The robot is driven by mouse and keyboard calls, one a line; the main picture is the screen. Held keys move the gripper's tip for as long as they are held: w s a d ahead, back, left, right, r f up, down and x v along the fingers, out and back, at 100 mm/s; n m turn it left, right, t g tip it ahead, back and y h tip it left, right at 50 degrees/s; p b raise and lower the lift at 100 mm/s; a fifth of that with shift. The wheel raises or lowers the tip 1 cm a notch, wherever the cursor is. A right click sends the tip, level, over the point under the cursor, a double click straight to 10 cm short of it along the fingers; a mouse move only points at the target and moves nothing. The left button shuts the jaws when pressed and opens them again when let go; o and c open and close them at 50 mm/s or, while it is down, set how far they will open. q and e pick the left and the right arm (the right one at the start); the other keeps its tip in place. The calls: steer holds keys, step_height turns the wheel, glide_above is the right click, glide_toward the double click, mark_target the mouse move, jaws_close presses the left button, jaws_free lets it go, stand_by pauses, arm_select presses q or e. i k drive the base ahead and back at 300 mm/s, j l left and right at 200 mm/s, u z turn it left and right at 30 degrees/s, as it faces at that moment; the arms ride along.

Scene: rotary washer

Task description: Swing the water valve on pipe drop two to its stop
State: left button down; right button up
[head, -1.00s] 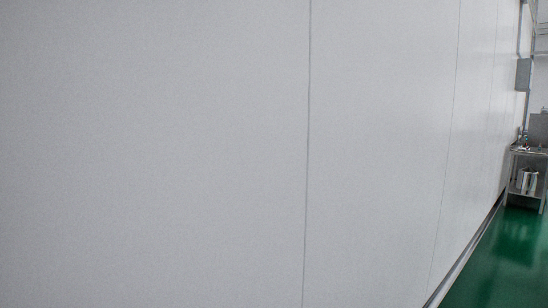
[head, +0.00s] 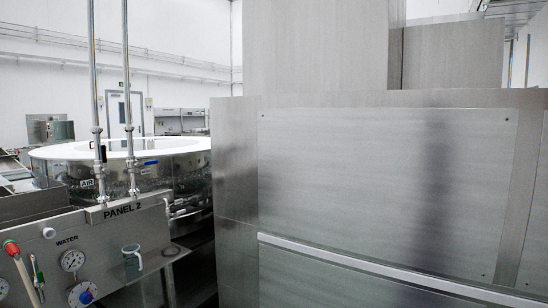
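Two thin vertical pipes come down at the left onto a steel panel marked "PANEL 2" (head: 122,210). The left pipe (head: 92,60) has a small dark fitting (head: 103,153) beside it and an "AIR" tag (head: 87,183) near its lower end. The right pipe (head: 127,60) has a small blue piece (head: 150,163) beside it, which may be a valve handle or a tag. I cannot tell which way any valve handle is turned. The word "WATER" (head: 67,240) is on the panel above a gauge (head: 73,260). Neither gripper is in view.
A large steel cabinet (head: 385,180) fills the right half, close by. A round steel machine with a white top rim (head: 55,152) stands behind the pipes. A red knob (head: 11,247), a blue knob (head: 86,297) and a cup-like part (head: 131,255) are on the panel.

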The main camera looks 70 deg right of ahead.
mark_target(148, 163)
steer(key=i+l+z, duration=0.3)
steer(key=l+z, duration=0.2)
steer(key=i+l+z, duration=0.35)
steer(key=z, duration=0.15)
steer(key=i+l+z, duration=0.2)
steer(key=i+z, duration=0.3)
steer(key=k, duration=0.1)
